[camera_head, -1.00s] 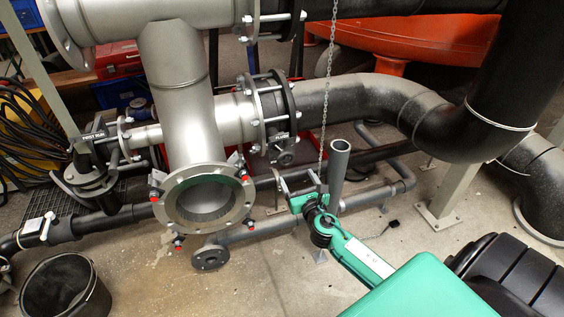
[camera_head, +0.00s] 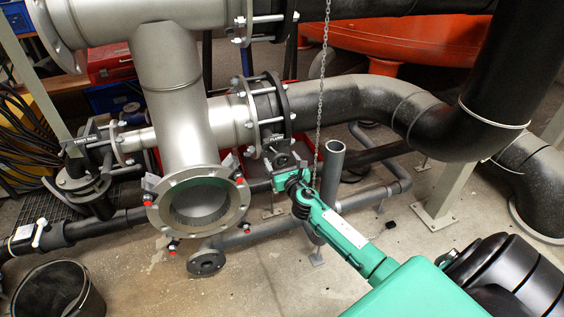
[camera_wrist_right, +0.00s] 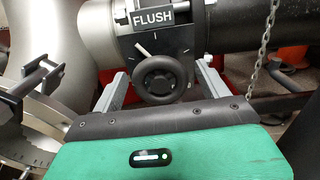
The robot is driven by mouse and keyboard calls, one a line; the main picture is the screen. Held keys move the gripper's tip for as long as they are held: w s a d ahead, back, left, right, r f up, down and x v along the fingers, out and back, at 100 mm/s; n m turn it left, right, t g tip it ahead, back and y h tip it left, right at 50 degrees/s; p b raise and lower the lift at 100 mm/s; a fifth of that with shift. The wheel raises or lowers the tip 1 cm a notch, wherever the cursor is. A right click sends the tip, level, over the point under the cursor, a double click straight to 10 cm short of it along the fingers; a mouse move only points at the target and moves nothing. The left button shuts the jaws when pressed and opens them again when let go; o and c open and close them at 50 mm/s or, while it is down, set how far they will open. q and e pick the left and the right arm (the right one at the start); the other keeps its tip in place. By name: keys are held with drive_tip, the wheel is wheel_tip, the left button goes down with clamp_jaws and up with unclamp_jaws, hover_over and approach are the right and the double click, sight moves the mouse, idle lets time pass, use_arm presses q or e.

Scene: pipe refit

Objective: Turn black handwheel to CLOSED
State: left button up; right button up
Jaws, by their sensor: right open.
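The black handwheel (camera_wrist_right: 160,78) sits below a plate labelled FLUSH (camera_wrist_right: 153,17) on the pipe flange. White marks show on the dark plate around the wheel; I cannot read a CLOSED mark. In the head view the handwheel (camera_head: 281,159) is small and partly covered by my right gripper. My right gripper (camera_head: 277,172) is open at the wheel. In the right wrist view its two grey fingers (camera_wrist_right: 163,80) stand left and right of the wheel, apart from each other; I cannot tell whether they touch it. My left gripper is out of view.
A hanging chain (camera_head: 321,95) and an upright grey pipe stub (camera_head: 331,168) are close to my right arm. A large open flange (camera_head: 199,205) stands left of the gripper. A black bucket (camera_head: 58,292) is on the floor at the lower left.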

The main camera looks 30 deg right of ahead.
drive_tip(key=c, duration=1)
